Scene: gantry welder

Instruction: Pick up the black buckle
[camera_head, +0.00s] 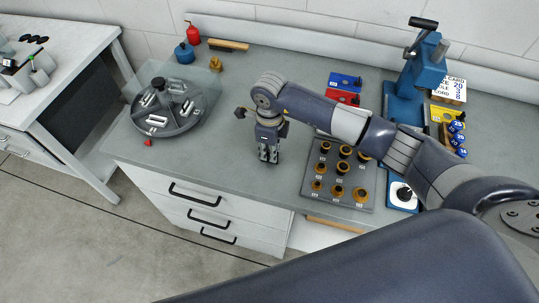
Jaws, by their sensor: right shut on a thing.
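My right gripper (268,153) points down over the middle of the grey bench, left of the dark tray of brass parts. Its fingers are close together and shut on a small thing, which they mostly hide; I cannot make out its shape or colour. I cannot pick out a black buckle clearly anywhere in view. My left gripper is not in view.
A round divided tray (148,130) stands on the grey bench (215,148) at the left. The dark tray of brass parts (312,188) and a blue press (426,75) are at the right. Blue and red bins (343,81) stand behind my arm. Bench between the trays is mostly clear.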

